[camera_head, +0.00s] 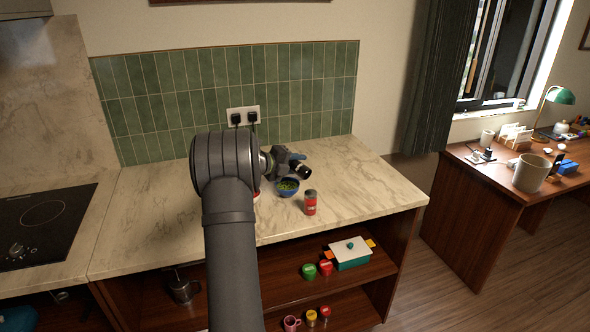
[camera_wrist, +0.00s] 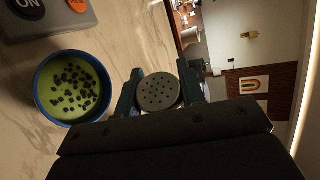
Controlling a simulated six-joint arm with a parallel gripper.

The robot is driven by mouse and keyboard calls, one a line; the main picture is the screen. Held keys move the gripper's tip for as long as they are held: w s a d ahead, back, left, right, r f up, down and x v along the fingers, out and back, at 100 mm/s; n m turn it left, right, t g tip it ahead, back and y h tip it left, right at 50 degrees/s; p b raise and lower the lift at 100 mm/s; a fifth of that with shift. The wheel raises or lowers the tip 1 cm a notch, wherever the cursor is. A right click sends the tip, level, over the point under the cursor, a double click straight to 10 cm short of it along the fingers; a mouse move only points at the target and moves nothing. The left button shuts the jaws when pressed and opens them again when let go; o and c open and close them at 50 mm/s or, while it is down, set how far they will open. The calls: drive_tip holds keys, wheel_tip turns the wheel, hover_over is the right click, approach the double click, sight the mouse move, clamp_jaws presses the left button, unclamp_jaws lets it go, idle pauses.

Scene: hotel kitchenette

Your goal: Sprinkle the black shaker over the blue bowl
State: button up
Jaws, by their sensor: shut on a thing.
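My gripper (camera_head: 291,165) is shut on the black shaker (camera_head: 301,171), just above and behind the blue bowl (camera_head: 287,187) on the marble counter. In the wrist view, the shaker's round grey perforated lid (camera_wrist: 158,92) sits between the two fingers. The shaker appears tipped well over, though its exact angle is hard to tell. The blue bowl (camera_wrist: 72,88) lies to the left of the lid there, with green contents and several black bits on top. Most of the shaker's body is hidden in the wrist view.
A red can-like container with a grey top (camera_head: 310,203) stands right of the bowl. A red and white thing (camera_head: 256,195) is mostly hidden behind my arm. A grey block marked "ON" (camera_wrist: 48,18) lies near the bowl. The counter's right side is clear.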

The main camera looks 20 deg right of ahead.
drive_tip(key=m, duration=0.1)
drive_tip(key=r+m+t+y, duration=0.1)
drive_tip(key=s+r+m, duration=0.1)
drive_tip(key=shift+d+r+t, duration=0.25)
drive_tip(key=shift+d+t, duration=0.05)
drive_tip(key=shift+t, duration=0.1)
drive_tip(key=s+m+t+y, duration=0.1)
drive_tip(key=m, duration=0.1)
drive_tip(key=s+d+r+m+t+y, duration=0.1)
drive_tip(key=m, duration=0.1)
drive_tip(key=shift+s+d+r, duration=0.15)
drive_tip(key=shift+r, duration=0.05)
drive_tip(key=shift+s+d+r+m+t, duration=0.3)
drive_tip(key=shift+s+m+t, duration=0.15)
drive_tip(key=shift+m+t, duration=0.3)
drive_tip(key=shift+s+d+r+m+t, duration=0.3)
drive_tip(key=shift+s+m+t, duration=0.2)
drive_tip(key=shift+m, duration=0.45)
